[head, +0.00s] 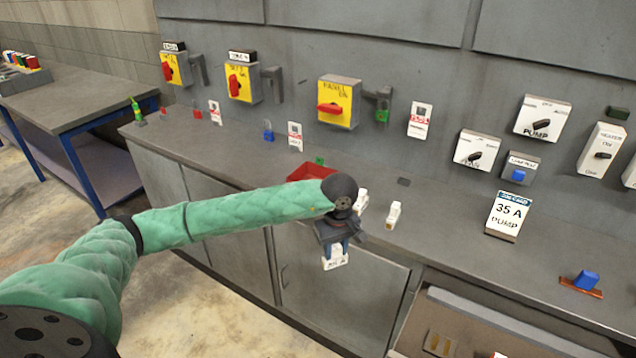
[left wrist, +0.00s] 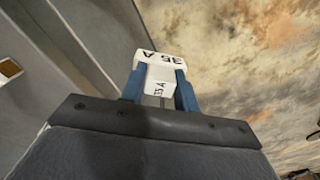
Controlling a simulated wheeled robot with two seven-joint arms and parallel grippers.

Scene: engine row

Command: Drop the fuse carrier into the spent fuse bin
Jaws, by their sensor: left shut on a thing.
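My left gripper (head: 336,246) is shut on a white fuse carrier (head: 335,261) and holds it in front of the counter's front edge, over the cabinet doors. In the left wrist view the fuse carrier (left wrist: 160,66) sits between the blue fingers of the gripper (left wrist: 159,90), and "35 A" reads on it. A red open bin (head: 308,172) stands on the counter behind my left forearm, which hides part of it. I cannot read a label on the bin. My right gripper is not in view.
Two white pieces (head: 393,214) stand on the grey counter (head: 440,235) right of the gripper. A "35 A PUMP" sign (head: 503,214) stands further right. Switch boxes with red handles (head: 338,104) line the wall. An open drawer or compartment (head: 445,335) shows below at the right.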

